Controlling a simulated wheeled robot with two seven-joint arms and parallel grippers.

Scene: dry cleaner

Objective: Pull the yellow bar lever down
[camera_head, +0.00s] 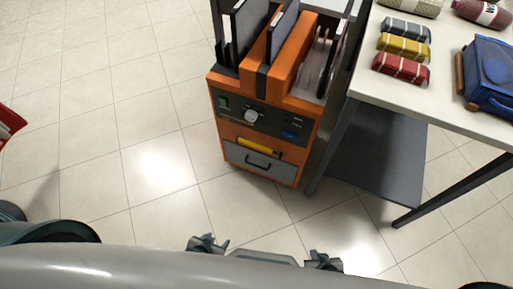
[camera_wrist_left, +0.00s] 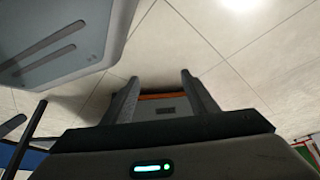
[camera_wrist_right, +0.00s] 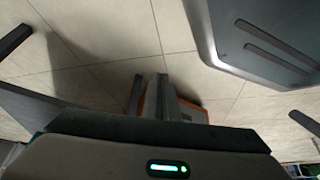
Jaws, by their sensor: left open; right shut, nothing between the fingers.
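The yellow bar lever (camera_head: 258,147) is on the front of an orange machine (camera_head: 294,172). It lies crosswise below the dark control panel (camera_head: 268,122) and above a grey drawer front with a black handle (camera_head: 258,161). Nothing touches it. In the left wrist view my left gripper (camera_wrist_left: 161,84) is open and empty, its two fingers well apart, with an orange patch beyond them on the floor side. In the right wrist view my right gripper (camera_wrist_right: 158,86) is shut and empty, with a small orange patch beyond it. The lever cannot be made out in the wrist views.
A white table (camera_head: 447,104) with a dark lower shelf (camera_head: 378,150) stands right of the machine. It bears folded striped bundles (camera_head: 402,67) and a blue bag (camera_head: 490,75). A red object (camera_head: 8,122) is at the left edge. Tiled floor before the machine is clear.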

